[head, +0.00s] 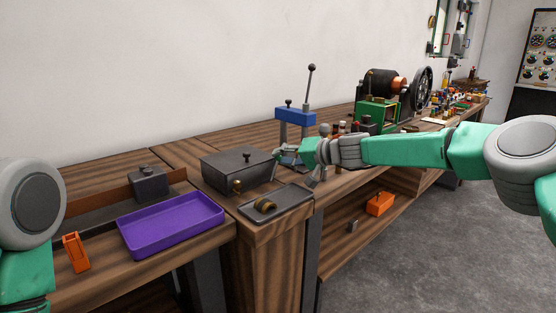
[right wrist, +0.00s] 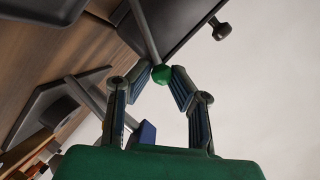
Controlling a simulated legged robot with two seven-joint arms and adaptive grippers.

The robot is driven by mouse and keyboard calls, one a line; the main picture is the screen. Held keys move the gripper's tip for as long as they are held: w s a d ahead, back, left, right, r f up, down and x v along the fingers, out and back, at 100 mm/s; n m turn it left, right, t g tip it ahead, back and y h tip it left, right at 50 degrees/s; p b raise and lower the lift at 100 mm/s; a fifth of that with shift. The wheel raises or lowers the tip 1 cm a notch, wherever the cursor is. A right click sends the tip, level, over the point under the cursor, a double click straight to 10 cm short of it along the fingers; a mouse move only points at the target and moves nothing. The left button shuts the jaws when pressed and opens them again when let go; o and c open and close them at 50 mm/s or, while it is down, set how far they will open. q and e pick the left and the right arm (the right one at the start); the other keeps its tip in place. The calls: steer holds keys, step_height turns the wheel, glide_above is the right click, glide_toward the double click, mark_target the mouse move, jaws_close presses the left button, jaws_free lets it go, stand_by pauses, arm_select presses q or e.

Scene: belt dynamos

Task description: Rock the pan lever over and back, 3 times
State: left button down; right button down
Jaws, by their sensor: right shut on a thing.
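The pan lever is a thin grey rod (right wrist: 143,32) with a green ball knob (right wrist: 162,74) at its end in the right wrist view. My right gripper (right wrist: 162,78) is shut on the green knob, one finger on each side. In the head view my right gripper (head: 284,155) is at the right side of a dark grey lidded pan (head: 236,174). The gripper mostly hides the lever there, so its tilt is hard to tell. My left arm shows at the left edge, but its gripper is out of view.
A small dark tray (head: 284,207) with a brown ring lies in front of the pan. A blue lever press (head: 295,117) stands behind my right gripper. A purple tray (head: 170,228) and an orange piece (head: 75,253) are at the left. A green machine (head: 377,112) stands further right.

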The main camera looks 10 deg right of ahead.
steer(key=shift+s+f, duration=0.15)
steer(key=shift+f, duration=0.5)
steer(key=c, duration=1.4)
jaws_free()
steer(key=shift+d+r, duration=0.1)
steer(key=shift+c, duration=0.2)
steer(key=shift+d+r, duration=0.25)
steer(key=shift+d, duration=0.1)
steer(key=v, duration=1.2)
steer(key=shift+s+a, duration=0.1)
steer(key=shift+a, duration=0.05)
steer(key=shift+d+f, duration=0.1)
steer(key=shift+d, duration=0.1)
